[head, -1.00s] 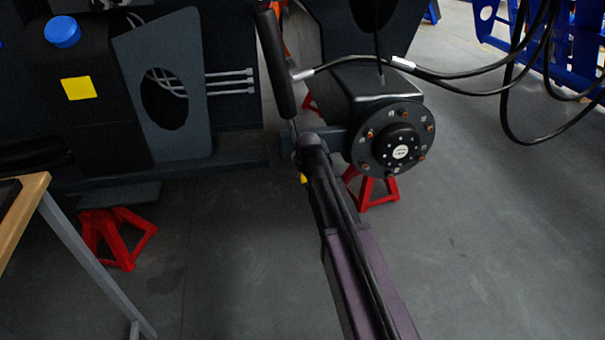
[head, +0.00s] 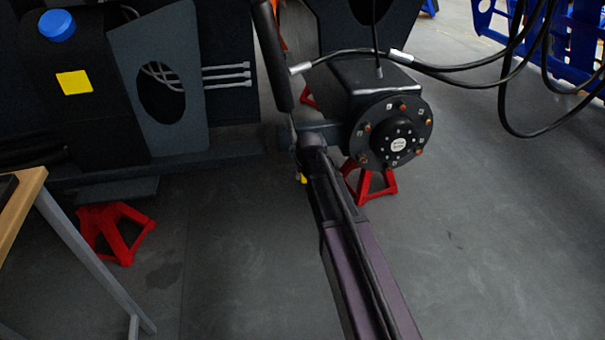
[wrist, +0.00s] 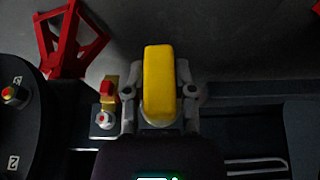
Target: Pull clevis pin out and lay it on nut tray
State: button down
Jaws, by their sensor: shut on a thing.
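In the wrist view, my gripper (wrist: 160,92) is shut around a long yellow rounded piece, which looks like the grip of the clevis pin (wrist: 159,75). One finger lies on each side of it. The pin's shaft and any hole are hidden. In the head view, my arm covers most of my gripper, near the strut and hub, and a small bit of yellow (head: 303,178) shows just below it. I cannot tell whether the pin is still seated. No nut tray can be made out in either view.
A round hub (head: 399,144) with copper-coloured nuts stands close right of my arm, above a red jack stand (head: 370,182). A black cylinder (head: 272,55) rises just behind. Hoses hang at right. A wood-topped table (head: 18,212) stands at left.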

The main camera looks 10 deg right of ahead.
jog(key=shift+s, duration=1.3)
jog(key=shift+r, duration=0.15)
notch_tip(320, 180, up, 45)
jog(key=p, duration=4.5)
jog(key=shift+f, duration=0.2)
jog(key=shift+a, duration=0.2)
